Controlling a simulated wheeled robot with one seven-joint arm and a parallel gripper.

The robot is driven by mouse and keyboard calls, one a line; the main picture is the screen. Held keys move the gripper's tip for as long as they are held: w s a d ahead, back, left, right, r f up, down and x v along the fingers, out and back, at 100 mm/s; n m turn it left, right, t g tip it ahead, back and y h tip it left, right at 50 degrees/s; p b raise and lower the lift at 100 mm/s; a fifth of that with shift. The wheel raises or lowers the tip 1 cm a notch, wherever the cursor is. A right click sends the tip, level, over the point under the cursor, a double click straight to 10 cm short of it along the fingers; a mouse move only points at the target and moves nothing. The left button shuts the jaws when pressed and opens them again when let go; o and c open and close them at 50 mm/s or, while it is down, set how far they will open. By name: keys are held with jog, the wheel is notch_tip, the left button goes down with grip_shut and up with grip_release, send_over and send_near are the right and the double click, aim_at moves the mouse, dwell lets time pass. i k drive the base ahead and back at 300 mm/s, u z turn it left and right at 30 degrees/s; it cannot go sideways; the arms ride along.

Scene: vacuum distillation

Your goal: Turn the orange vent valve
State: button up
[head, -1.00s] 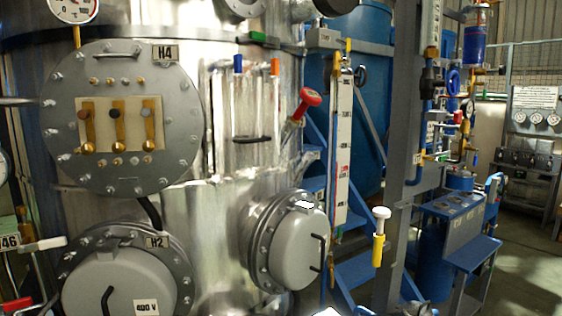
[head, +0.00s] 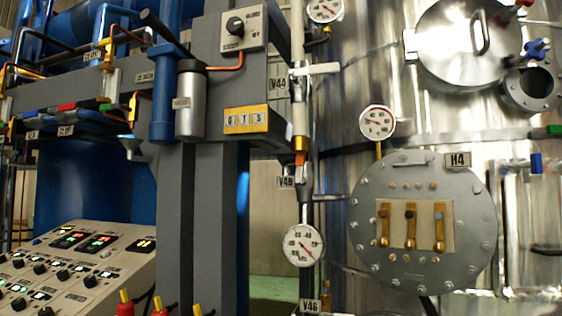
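A small orange part (head: 300,158) sits on the vertical pipe left of the steel tank, below a brass section and beside a tag V49 (head: 286,182). I cannot tell if it is the orange vent valve. A white lever (head: 318,68) sticks out to the right higher on the same pipe, near a tag V44 (head: 278,84). A blue handle (head: 536,163) shows on the tank at the right edge. My gripper is not in view.
The steel tank (head: 350,180) with a round H4 flange (head: 375,255) fills the right. A grey column (head: 190,210) and a control console (head: 75,265) stand at left. Dial gauges (head: 303,246) hang on the pipe. A narrow gap shows green floor behind.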

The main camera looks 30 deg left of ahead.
aim_at(300, 158)
jog(key=u, duration=0.7)
jog(key=k, duration=1.25)
jog(key=z, duration=0.1)
jog(key=i, duration=0.35)
jog(key=u, duration=0.8)
jog(key=i, duration=1.25)
jog(key=z, duration=0.45)
